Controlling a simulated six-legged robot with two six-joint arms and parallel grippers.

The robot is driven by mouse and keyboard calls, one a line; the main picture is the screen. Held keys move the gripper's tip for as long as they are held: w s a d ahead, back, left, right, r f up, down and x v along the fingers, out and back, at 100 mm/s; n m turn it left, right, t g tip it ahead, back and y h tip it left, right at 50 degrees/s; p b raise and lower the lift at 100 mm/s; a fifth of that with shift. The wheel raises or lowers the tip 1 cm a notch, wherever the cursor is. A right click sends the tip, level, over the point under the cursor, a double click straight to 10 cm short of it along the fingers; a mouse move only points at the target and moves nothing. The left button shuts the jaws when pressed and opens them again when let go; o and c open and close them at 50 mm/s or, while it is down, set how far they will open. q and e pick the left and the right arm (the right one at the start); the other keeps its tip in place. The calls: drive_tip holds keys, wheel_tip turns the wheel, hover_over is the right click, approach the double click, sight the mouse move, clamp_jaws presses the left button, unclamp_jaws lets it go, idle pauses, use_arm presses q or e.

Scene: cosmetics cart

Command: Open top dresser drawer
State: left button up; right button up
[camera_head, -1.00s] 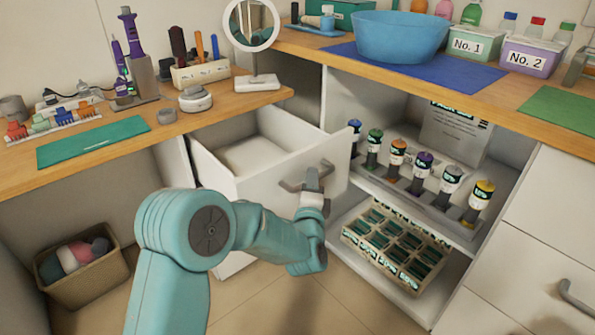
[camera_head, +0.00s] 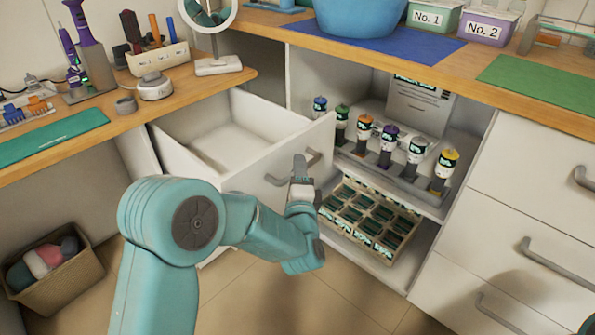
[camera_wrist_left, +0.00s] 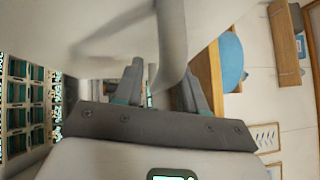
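The top dresser drawer (camera_head: 225,143), white and empty inside, stands pulled out below the left wooden counter. Its white front (camera_head: 262,180) carries a grey bar handle (camera_head: 313,158). My left gripper (camera_head: 300,166) is at this handle, its fingers around the bar. In the left wrist view, the two fingers (camera_wrist_left: 160,88) stand apart with the pale handle (camera_wrist_left: 172,45) between them, close to the drawer front (camera_wrist_left: 105,30). The exact contact is partly hidden. My right gripper is not in view.
An open shelf with several bottles (camera_head: 388,145) and a compartment box (camera_head: 370,222) lies right of the drawer. Closed drawers with handles (camera_head: 555,262) stand far right. A basket (camera_head: 58,275) is on the floor at left. The counter holds tools and a mirror.

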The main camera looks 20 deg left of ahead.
use_arm(q)
drive_tip(key=p+v, duration=0.2)
drive_tip(key=v, duration=1.4)
drive_tip(key=shift+p, duration=0.3)
drive_tip(key=shift+s+d+f, duration=0.1)
drive_tip(key=shift+s, duration=0.05)
